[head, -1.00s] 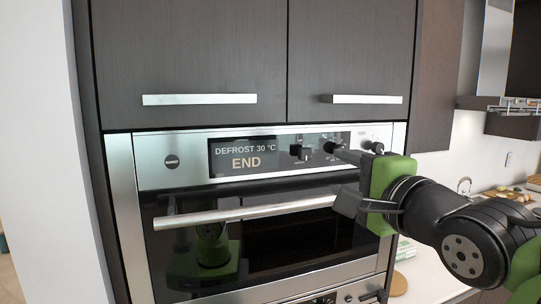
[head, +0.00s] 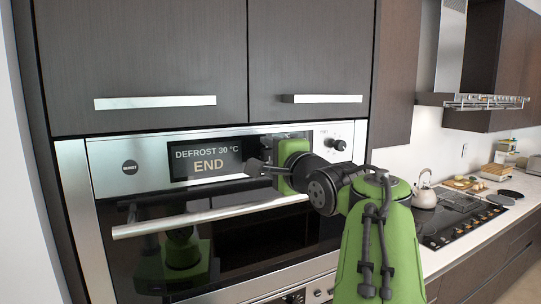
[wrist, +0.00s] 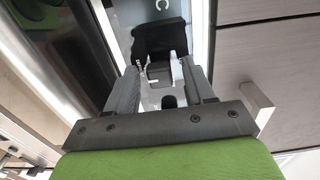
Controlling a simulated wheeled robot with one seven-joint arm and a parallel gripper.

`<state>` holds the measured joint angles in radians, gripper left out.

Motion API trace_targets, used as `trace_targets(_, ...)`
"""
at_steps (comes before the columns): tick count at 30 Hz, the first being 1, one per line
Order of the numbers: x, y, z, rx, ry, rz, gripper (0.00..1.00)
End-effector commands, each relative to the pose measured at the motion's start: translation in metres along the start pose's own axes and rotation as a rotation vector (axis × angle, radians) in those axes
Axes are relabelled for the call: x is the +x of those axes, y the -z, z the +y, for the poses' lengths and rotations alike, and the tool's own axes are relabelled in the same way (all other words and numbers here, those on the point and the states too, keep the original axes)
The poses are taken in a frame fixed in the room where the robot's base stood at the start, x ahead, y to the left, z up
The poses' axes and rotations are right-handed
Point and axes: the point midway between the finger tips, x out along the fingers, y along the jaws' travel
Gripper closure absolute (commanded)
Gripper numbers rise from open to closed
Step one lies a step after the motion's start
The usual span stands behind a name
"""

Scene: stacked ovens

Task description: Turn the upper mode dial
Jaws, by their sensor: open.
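The upper oven's control panel (head: 314,140) has a display (head: 207,160) reading "DEFROST 30 °C END". One round dial (head: 337,145) shows at the panel's right end in the head view. My gripper (head: 254,168) is in front of the panel just right of the display and hides the other dials there. In the wrist view, a dark dial with a grey grip (wrist: 160,73) lies between the two open fingers of my gripper (wrist: 161,80). I cannot tell whether the fingers touch it. Another small black knob (wrist: 169,101) shows nearer the palm.
The oven door handle (head: 205,217) runs below the panel. Cabinet doors with bar handles (head: 155,102) are above. A counter with a kettle (head: 424,192) and a hob (head: 455,218) extends to the right.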

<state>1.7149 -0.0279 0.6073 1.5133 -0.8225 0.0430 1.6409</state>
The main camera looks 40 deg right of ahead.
Motion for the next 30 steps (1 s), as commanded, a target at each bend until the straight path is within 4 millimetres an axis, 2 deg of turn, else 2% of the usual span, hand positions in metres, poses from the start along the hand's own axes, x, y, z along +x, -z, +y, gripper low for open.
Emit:
trace_targets(2,-0.0002,0.0,0.0003,0.0,0.0,0.0,0.47)
trace_targets(3,-0.0002,0.0,0.0003,0.0,0.0,0.0,0.5)
trace_targets(13,-0.0004,-0.0001,0.0005,0.0,-0.001,0.0,1.0)
trace_targets(23,-0.0002,-0.0008,0.0012,-0.042,-0.001,-0.002,1.0)
trace_targets(30,0.0,-0.0017,0.0019,-0.186,0.0,-0.004,1.0)
